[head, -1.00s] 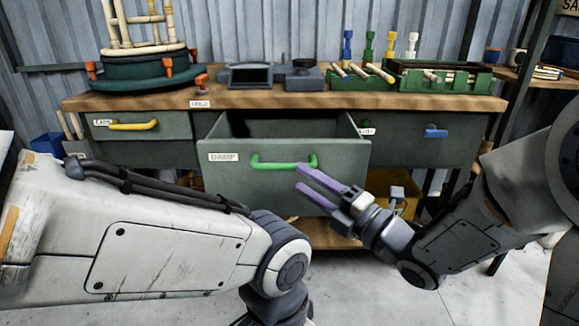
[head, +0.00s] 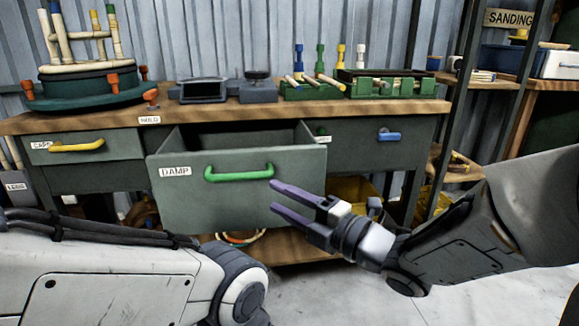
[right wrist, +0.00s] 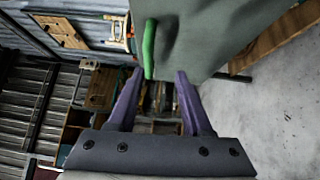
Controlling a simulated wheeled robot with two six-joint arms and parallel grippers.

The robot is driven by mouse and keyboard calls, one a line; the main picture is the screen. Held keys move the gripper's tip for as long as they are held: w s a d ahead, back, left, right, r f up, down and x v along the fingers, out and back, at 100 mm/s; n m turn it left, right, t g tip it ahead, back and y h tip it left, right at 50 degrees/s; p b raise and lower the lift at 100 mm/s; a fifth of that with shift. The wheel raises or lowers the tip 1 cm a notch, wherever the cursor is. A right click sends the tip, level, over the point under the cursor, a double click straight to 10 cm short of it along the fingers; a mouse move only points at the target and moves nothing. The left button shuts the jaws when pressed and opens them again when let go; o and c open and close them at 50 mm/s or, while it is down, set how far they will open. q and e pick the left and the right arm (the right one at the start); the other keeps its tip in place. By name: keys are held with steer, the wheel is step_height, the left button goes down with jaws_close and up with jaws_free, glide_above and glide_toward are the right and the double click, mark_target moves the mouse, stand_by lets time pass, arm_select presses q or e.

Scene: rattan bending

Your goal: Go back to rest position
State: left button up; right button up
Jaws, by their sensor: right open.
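My right gripper (head: 274,197) is open and empty in the head view, its purple fingers just right of and below the green handle (head: 238,173) of the drawer labelled DAMP. That drawer (head: 235,205) stands pulled out from the workbench. In the right wrist view the open fingers (right wrist: 158,78) show, with the green handle (right wrist: 149,48) near the left fingertip; no grip on it shows. My left arm crosses the lower left of the head view, but its gripper is not in view.
The workbench (head: 225,112) carries a round green jig (head: 85,88) with rattan poles, dark devices, and green racks (head: 385,88) with pegs. Drawers with a yellow handle (head: 76,146) and a blue handle (head: 389,136) are shut. A yellow bin (head: 355,190) sits below. Floor at lower right is clear.

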steer(key=s+d+f+m+g+h+p, duration=0.25)
steer(key=f+m+h+p, duration=0.25)
steer(key=m+h, duration=0.55)
steer(key=s+d+m+g+h+p, duration=0.1)
steer(key=s+d+m+g+p, duration=0.25)
steer(key=s, duration=0.65)
steer(key=s+d+m+g+h+p, duration=0.1)
steer(key=s+m+g+h+p, duration=0.1)
steer(key=s+m+g, duration=0.6)
step_height(320, 180, up, 37)
steer(key=s+t+p, duration=0.2)
steer(key=p, duration=3.5)
steer(key=shift+f+n+t, duration=0.2)
steer(key=shift+n+t, duration=0.1)
